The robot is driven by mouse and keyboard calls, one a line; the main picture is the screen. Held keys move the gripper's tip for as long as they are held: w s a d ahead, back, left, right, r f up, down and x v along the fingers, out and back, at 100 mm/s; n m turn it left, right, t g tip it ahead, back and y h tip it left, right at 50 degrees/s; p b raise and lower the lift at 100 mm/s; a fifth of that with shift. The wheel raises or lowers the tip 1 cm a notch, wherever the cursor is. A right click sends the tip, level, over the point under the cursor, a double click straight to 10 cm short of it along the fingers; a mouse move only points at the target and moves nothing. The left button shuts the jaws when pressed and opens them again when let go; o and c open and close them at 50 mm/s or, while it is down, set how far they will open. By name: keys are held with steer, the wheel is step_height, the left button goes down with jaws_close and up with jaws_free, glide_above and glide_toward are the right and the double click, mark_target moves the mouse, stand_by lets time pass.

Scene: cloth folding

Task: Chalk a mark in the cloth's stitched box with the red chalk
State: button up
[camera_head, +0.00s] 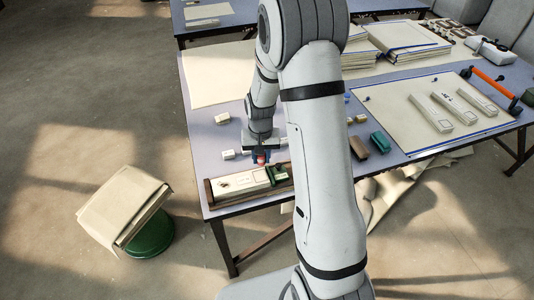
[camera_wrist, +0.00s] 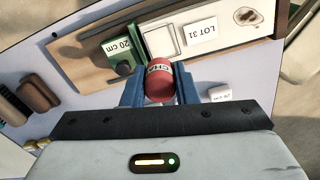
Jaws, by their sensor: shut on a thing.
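The red chalk (camera_wrist: 159,82) is a short cylinder with a white band of partly hidden lettering. My gripper (camera_wrist: 160,90) is shut on it with its blue fingers; in the head view my gripper (camera_head: 261,158) hangs at the front left of the table. The pale cloth (camera_wrist: 203,53) is a strip with a "LOT 31" label and a brown stain; it also shows in the head view (camera_head: 229,184). The stitched box (camera_wrist: 158,41) is a square outline just beyond the chalk in the wrist view, and no mark shows in it. I cannot tell the chalk's height.
A green block with a "20 cm" tag (camera_wrist: 121,57) lies beside the stitched box. A wooden rail (camera_head: 209,193) edges the cloth's board. A small white block (camera_wrist: 219,92) is close to my gripper. Brown (camera_head: 357,147) and green (camera_head: 380,142) blocks stand to the right.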

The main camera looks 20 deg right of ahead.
mark_target(265, 175)
steer(key=m, duration=0.1)
steer(key=d+r+m+b, duration=0.1)
steer(key=shift+s+d+r+m, duration=0.2)
steer(key=shift+s+m, duration=0.05)
steer(key=shift+m, duration=0.05)
steer(key=shift+f+b, duration=2.3)
steer(key=shift+f, duration=1.7)
steer(key=shift+a+r, duration=0.15)
steer(key=shift+a, duration=0.25)
steer(key=shift+c, duration=0.3)
steer(key=shift+a, duration=1.6)
steer(key=shift+d, duration=1.75)
steer(key=shift+d+r+p, duration=0.2)
steer(key=shift+p, duration=0.15)
step_height(265, 175, up, 3)
steer(key=shift+d+r+p, duration=0.1)
steer(key=shift+r+p, duration=0.1)
steer(key=shift+p, duration=0.6)
steer(key=shift+w+r+p, duration=0.1)
steer(key=shift+r+p, duration=0.4)
steer(key=shift+r, duration=0.2)
steer(key=shift+r+p, duration=0.85)
steer(key=shift+r, duration=0.65)
